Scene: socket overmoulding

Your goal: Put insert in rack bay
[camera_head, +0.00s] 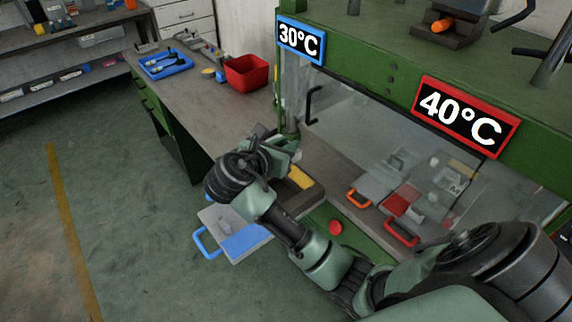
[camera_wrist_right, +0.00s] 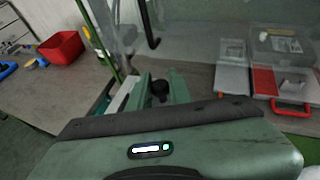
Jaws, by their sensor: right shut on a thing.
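My right gripper (camera_head: 286,148) is above the near edge of the bench, beside the green post and the glass front. It is shut on a small dark piece, apparently the insert (camera_wrist_right: 160,87), seen between the green jaws in the right wrist view (camera_wrist_right: 158,82). The jaws and wrist hide most of the insert. Below the wrist, a grey tray (camera_head: 215,214) with a blue pad and blue handle sticks out over the bench edge. No rack bay can be made out with certainty. My left gripper is not in view.
Behind the glass panel (camera_head: 345,110) lie trays with an orange handle (camera_head: 358,198) and a red handle (camera_head: 402,234). Signs read 30°C (camera_head: 300,39) and 40°C (camera_head: 465,116). A red bin (camera_head: 247,73) and blue tray (camera_head: 165,63) stand farther back; bench between is mostly clear.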

